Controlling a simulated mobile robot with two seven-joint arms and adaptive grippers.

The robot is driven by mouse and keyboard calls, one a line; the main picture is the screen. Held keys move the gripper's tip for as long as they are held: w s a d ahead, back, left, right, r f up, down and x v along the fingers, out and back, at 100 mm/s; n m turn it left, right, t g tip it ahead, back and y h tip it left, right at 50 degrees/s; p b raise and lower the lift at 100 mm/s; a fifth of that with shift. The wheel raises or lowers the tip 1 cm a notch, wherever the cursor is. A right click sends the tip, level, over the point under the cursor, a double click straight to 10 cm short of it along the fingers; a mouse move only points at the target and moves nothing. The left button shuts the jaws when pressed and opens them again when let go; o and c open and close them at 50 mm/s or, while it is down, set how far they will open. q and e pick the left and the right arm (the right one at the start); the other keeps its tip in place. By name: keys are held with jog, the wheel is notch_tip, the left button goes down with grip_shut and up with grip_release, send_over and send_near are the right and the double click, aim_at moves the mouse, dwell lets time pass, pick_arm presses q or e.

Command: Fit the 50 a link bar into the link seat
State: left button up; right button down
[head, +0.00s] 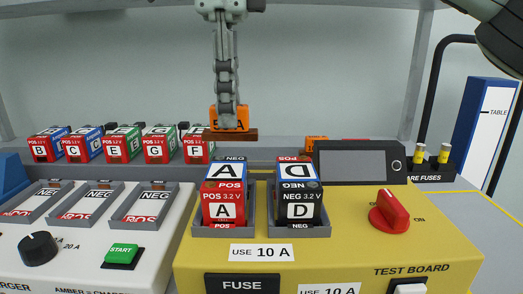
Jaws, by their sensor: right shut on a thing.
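My right gripper (228,100) hangs down from the top centre, its fingers shut on the orange body of the 50 A link bar (230,136). The orange body carries dark, partly covered lettering. A flat copper-brown bar runs crosswise beneath it. The bar shows level, behind and above battery blocks A and D on the yellow test board (440,220). I cannot tell whether it touches anything below. I cannot make out the link seat; the blocks may hide it. My left gripper is not in view.
Battery block A (224,209) and block D (299,210) stand in grey trays. Several more blocks (102,146) line the back left. A dark display (355,163), a small orange part (316,142), a red knob (390,213) and spare fuses (444,154) are to the right.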

jog(key=w+d+f, duration=0.1)
jog(key=w, duration=0.1)
jog(key=w+d+f, duration=0.3)
jog(key=w+f, duration=0.1)
jog(key=w, duration=0.1)
jog(key=shift+d, duration=0.15)
jog(key=shift+f, duration=0.35)
notch_tip(320, 180, down, 3)
jog(key=shift+f, duration=0.1)
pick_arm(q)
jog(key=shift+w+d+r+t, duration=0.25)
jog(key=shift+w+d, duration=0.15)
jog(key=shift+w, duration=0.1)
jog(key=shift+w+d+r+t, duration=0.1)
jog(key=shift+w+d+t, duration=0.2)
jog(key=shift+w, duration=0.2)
pick_arm(e)
jog(key=shift+s, duration=0.1)
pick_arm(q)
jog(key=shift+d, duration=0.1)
pick_arm(e)
jog(key=c, duration=1.5)
grip_release()
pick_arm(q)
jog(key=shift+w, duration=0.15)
pick_arm(e)
jog(key=shift+o, duration=0.2)
